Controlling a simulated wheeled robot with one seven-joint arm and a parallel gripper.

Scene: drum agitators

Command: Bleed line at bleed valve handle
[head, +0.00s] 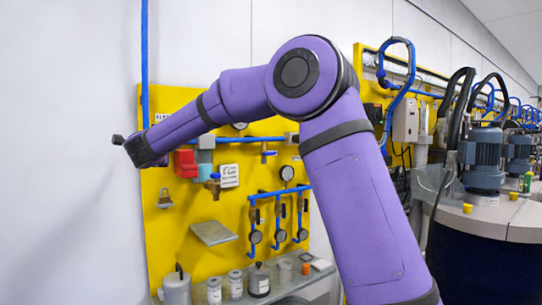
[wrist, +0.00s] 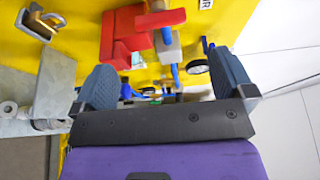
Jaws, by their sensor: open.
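A yellow panel (head: 175,255) on the wall carries the air-line fittings. A red block (head: 186,164) sits high on its left, and it also shows in the wrist view (wrist: 122,38). Right of and below it is a brass valve (head: 213,187) with a small blue handle. Another small blue-handled tap (head: 267,153) is farther right. I cannot tell for sure which is the bleed valve handle. My gripper (wrist: 163,60) is open, with its two fingers apart and nothing seen held. In the head view my gripper (head: 118,140) is left of the red block, its fingers barely showing.
A padlock (head: 165,199) and a tilted grey plate (head: 212,233) are on the panel. Gauges with blue pipes (head: 280,236) are at lower right. A grey bench (head: 295,282) below holds several canisters. Motors (head: 482,150) stand right. Plain wall is free at left.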

